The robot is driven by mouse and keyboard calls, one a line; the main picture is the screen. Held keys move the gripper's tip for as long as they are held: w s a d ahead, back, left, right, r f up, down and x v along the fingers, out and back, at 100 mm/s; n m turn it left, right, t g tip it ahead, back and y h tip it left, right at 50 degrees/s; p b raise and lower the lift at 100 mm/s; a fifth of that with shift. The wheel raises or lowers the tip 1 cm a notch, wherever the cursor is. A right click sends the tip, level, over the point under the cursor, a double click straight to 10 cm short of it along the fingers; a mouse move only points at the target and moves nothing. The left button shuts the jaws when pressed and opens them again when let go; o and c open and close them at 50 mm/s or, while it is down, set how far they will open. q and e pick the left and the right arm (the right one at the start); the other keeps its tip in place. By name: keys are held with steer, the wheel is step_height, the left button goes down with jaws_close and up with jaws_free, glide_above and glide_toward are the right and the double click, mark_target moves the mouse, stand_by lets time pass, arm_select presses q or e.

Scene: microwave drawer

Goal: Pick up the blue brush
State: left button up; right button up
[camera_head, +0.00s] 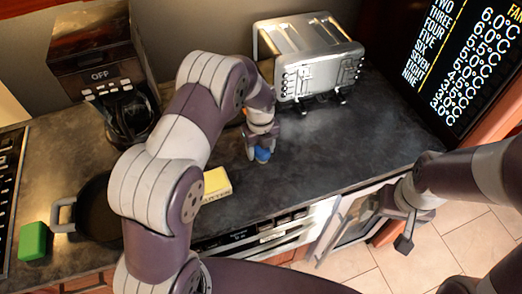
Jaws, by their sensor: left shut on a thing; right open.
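A small blue thing, which I take for the blue brush (262,155), shows just under my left gripper (261,147) over the dark countertop (330,150). My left gripper is shut on it and points down. Most of the brush is hidden by the gripper, and I cannot tell whether it touches the counter. My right gripper (405,225) is open at the right, past the counter's front edge and near an open door below.
A silver toaster (310,60) stands behind my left gripper. A coffee maker (105,75), a dark pan (95,210), a green block (33,241) and a yellow block (216,183) are on the counter. The counter right of the brush is clear.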

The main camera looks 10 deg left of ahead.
arm_select(q)
steer(key=r, duration=0.1)
steer(key=r+b, duration=0.1)
steer(key=r, duration=0.2)
steer(key=shift+s+d+r+b, duration=0.15)
steer(key=shift+d+b, duration=0.15)
steer(key=shift+b, duration=0.05)
steer(key=s+d+r+b, duration=0.2)
steer(key=s+d+r, duration=0.4)
steer(key=s+d, duration=0.1)
steer(key=shift+s+d+r, duration=0.35)
steer(key=shift+d+r, duration=0.05)
steer(key=shift+d, duration=0.1)
steer(key=shift+o, duration=1.3)
steer(key=shift+c, duration=0.8)
